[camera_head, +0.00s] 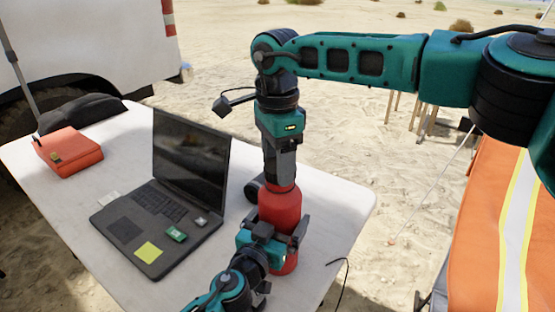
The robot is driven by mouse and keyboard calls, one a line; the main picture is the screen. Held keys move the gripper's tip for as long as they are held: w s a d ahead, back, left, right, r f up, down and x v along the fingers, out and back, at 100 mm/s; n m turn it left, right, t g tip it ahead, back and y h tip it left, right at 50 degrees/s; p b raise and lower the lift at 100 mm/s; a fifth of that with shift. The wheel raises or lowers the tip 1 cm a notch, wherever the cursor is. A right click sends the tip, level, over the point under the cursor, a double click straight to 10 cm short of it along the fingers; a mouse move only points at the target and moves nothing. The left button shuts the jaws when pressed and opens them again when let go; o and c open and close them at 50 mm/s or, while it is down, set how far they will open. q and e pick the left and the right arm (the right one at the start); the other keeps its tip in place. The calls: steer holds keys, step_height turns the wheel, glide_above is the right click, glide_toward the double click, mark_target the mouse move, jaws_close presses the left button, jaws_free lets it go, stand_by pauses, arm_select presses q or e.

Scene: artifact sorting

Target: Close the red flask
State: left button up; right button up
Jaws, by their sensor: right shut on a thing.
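The red flask (280,208) stands upright near the right edge of the white table. My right gripper (281,176) comes down from above and is shut on the cap at the flask's top; the fingers hide most of the cap. I cannot tell whether the cap is fully seated. My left gripper (272,230) comes in from the bottom of the picture, with a finger on either side of the flask's body, and appears shut on it. It hides the middle of the flask.
An open laptop (190,160) with a yellow note and small items lies left of the flask. A dark cylinder (252,190) is close behind the flask. An orange case (68,152) lies at the table's far left. A black cable hangs at the table's right edge.

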steer(key=shift+f, duration=0.6)
